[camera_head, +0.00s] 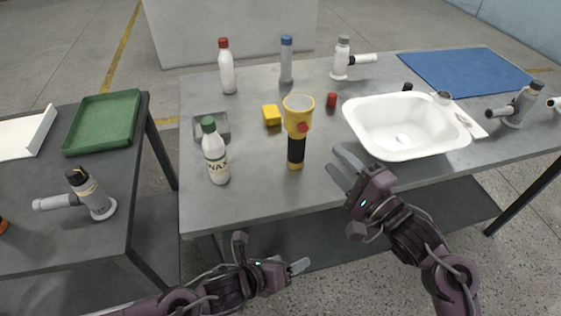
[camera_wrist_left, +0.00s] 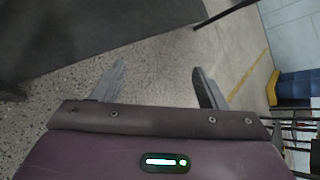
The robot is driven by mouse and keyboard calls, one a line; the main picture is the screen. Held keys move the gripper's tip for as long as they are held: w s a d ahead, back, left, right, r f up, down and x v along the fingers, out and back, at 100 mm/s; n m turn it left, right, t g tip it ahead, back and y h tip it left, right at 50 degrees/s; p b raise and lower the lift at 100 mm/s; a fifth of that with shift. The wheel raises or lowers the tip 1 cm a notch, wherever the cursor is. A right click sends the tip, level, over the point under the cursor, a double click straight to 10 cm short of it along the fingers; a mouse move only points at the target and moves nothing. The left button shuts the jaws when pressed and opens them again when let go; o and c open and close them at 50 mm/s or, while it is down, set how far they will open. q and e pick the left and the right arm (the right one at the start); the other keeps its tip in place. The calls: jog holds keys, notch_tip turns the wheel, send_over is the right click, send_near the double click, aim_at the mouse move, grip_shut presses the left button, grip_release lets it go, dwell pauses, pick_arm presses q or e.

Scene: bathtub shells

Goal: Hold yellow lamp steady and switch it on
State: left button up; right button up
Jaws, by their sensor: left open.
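The yellow lamp (camera_head: 298,117) stands upright on the grey table in the head view. It has a wide yellow head, a red button (camera_head: 302,127) on its front side, a black handle and a yellow base. My right gripper (camera_head: 336,158) is at the table's front edge, right of the lamp and apart from it. Its two fingers look spread and empty. My left gripper (camera_head: 300,266) is low in front of the table, below the lamp in the picture. In the left wrist view its fingers (camera_wrist_left: 158,72) are apart with only floor between them.
A white bottle with a green cap (camera_head: 215,155) stands left of the lamp. A yellow block (camera_head: 271,115) and a red cylinder (camera_head: 332,100) are close behind it. A white basin (camera_head: 372,138) stands to the right. The table's front left is clear.

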pick_arm(q)
jog(key=s+d+r+m+g+h, duration=0.1)
jog(key=s+d+r+m+h, duration=0.2)
jog(key=r, duration=0.4)
jog(key=d+r+m+g+h, duration=0.1)
jog(key=d+r+m+h, duration=0.15)
jog(key=r+m, duration=0.4)
jog(key=n+t+y, duration=0.3)
jog(key=t, duration=0.6)
send_near(291, 152)
jog(key=shift+m+h, duration=0.25)
jog(key=x, duration=0.7)
jog(key=shift+w+a+f, duration=0.1)
jog(key=shift+a+f, duration=0.05)
jog(key=x, duration=0.7)
jog(key=shift+w+f, duration=0.1)
jog(key=shift+c, duration=0.2)
jog(key=c, duration=1.1)
pick_arm(e)
jog(key=shift+c, duration=0.3)
pick_arm(q)
jog(key=shift+c, duration=0.2)
pick_arm(e)
grip_shut()
